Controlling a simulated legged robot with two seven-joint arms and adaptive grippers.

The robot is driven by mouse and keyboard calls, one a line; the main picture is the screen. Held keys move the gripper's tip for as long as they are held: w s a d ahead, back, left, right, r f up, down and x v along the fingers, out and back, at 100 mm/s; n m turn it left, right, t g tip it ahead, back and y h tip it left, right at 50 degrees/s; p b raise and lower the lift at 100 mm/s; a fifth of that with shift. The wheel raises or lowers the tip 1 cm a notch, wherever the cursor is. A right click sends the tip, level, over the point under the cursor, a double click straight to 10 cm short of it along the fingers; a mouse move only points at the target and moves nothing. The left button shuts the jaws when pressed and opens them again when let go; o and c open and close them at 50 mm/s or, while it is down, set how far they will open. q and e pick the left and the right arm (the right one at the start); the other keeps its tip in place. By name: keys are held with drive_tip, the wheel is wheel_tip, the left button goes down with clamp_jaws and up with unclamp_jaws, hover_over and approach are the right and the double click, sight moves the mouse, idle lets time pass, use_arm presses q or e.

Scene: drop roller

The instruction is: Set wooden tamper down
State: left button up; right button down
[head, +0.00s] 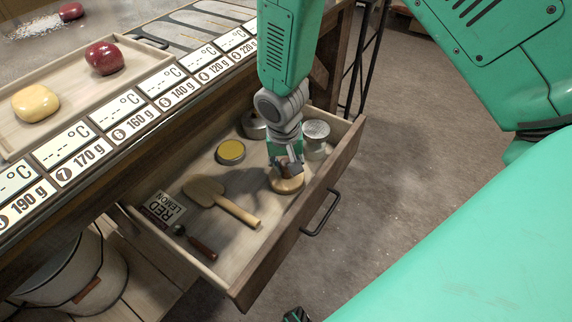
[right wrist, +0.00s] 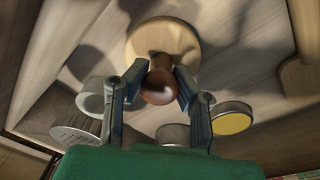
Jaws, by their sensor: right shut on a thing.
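The wooden tamper, a pale round disc with a brown knob, is inside the open drawer (head: 243,272). Its disc (head: 288,185) shows below my right gripper (head: 287,169) in the head view. In the right wrist view the tamper (right wrist: 187,38) has its knob between the two fingers of my right gripper (right wrist: 160,87), which is shut on it. The disc is low over the drawer floor near the handle-side wall; I cannot tell if it touches. A dark piece at the bottom edge may be my left gripper (head: 296,314); its fingers cannot be made out.
The drawer also holds a wooden paddle (head: 222,200), a dark-handled scoop (head: 196,243), a Red Lemon card (head: 161,209), a yellow-topped tin (head: 231,151) and a perforated metal shaker (head: 316,134). The counter with a tray (head: 68,98) overhangs the drawer's back. Bare drawer floor lies around the paddle.

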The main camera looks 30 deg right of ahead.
sight(284, 167)
drive_tip(key=c, duration=1.3)
unclamp_jaws()
drive_tip(key=shift+f, duration=0.1)
drive_tip(key=shift+c, duration=0.2)
wheel_tip(284, 167, up, 12)
drive_tip(key=a+p, duration=0.1)
drive_tip(key=p, duration=0.1)
drive_tip(key=shift+s+p, duration=0.3)
drive_tip(key=shift+p, duration=0.05)
